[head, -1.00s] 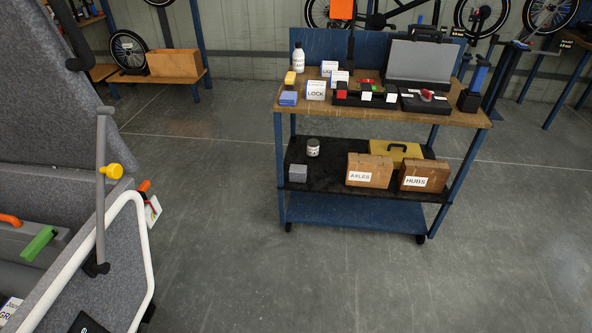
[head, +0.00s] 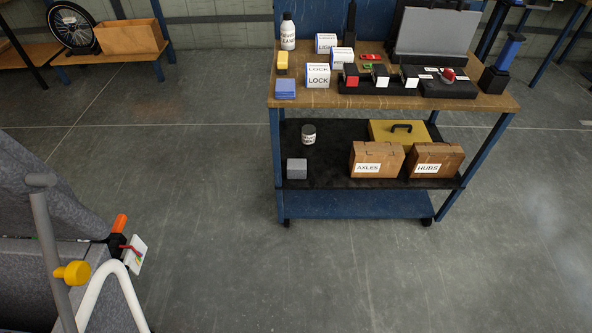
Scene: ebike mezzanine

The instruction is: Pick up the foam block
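A small grey block (head: 297,168), which looks like the foam block, sits on the black middle shelf (head: 330,178) of a blue cart, near its left front corner. Its top and front show, and nothing covers it. Neither of my grippers is in the head view, so I cannot see their state or what they hold.
On the same shelf are a small jar (head: 308,134), a yellow case (head: 390,132) and cardboard boxes marked AXLES (head: 376,160) and HUBS (head: 435,161). The wooden cart top (head: 330,100) above is crowded. A grey structure with a white tube (head: 107,280) stands at left. The floor between is clear.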

